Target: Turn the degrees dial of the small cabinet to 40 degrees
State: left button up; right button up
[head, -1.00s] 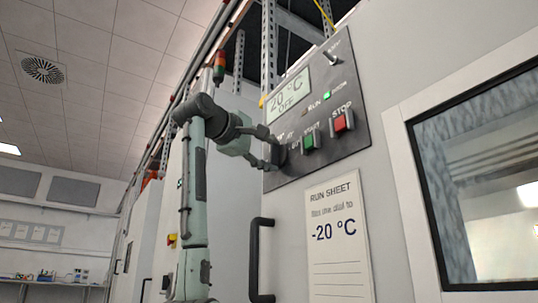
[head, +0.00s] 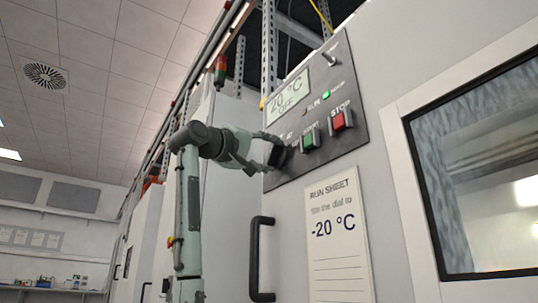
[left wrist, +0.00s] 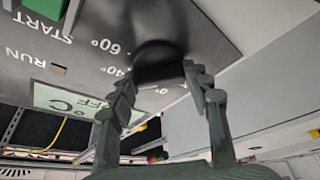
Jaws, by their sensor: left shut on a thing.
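The black degrees dial (head: 277,155) sits at the lower left of the dark control panel (head: 350,95) on the cabinet front. In the left wrist view the dial (left wrist: 160,66) is a dark round knob, with printed 60° and 40° marks beside it. The left wrist view shows both fingers (left wrist: 160,88) at the knob's edges. The display (head: 289,93) reads 20 °C and OFF. My right gripper is not in view.
A green START button (head: 310,139) and red STOP button (head: 341,120) sit just right of the dial. A run sheet (head: 337,265) reading -20 °C hangs below. A black door handle (head: 255,258) and a window (head: 485,165) stand out on the cabinet.

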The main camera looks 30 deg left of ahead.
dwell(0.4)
pick_arm(q)
jog(key=o, duration=1.2)
jog(key=shift+c, duration=0.2)
jog(key=v, duration=1.2)
